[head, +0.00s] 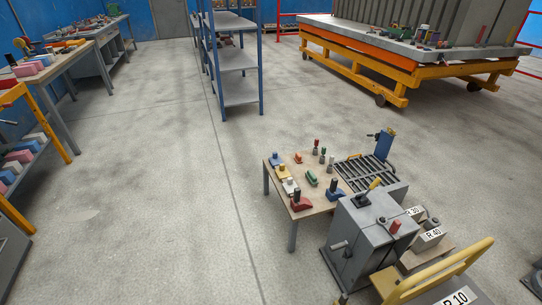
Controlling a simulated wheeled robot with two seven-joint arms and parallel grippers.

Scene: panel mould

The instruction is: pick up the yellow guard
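No part labelled as the yellow guard can be singled out for certain at this size. A small yellow piece (284,174) lies on the small wooden table (322,207) near its left edge, among several small coloured items. A large bent yellow bar (440,270) stands at the bottom right, close to a plate marked R 10 (458,298). Neither of my grippers shows in the head view.
A grey machine box (362,235) with a yellow lever stands at the table's front right. A blue-framed shelf rack (238,65) stands behind, and a yellow wheeled frame (355,65) at the back right. Workbenches line the left. The floor between (160,180) is clear.

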